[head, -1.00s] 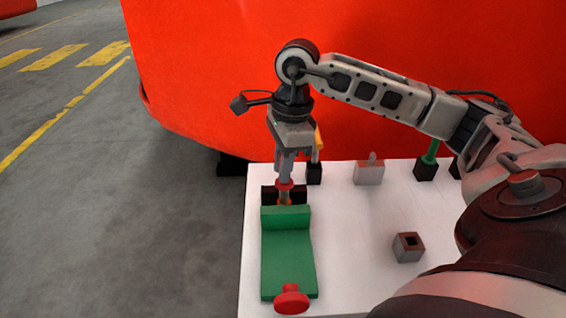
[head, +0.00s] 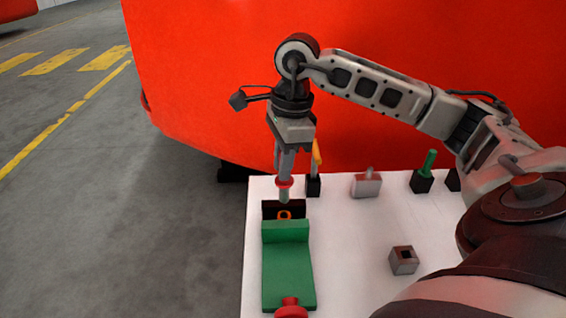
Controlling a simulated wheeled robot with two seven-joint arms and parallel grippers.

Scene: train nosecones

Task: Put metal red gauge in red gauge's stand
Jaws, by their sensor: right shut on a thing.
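My right gripper (head: 284,152) points down above the left part of the white table and is shut on the metal red gauge. The gauge (head: 284,187) is a grey rod with a red ring, held roughly upright. Its grey lower end hangs just above or in front of an orange ring (head: 285,215) on a black block; I cannot tell the exact gap. A small grey block with a reddish-brown top and a square hole (head: 404,261), which looks like the red gauge's stand, sits empty to the right. My left gripper is out of view.
A green fixture (head: 288,275) with a red knob (head: 291,311) lies in front of the black block (head: 270,208). A yellow-handled tool (head: 316,155), a grey block (head: 366,186) and a green-handled tool (head: 429,163) stand along the back. Bare white table (head: 345,240) separates the fixture and the stand.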

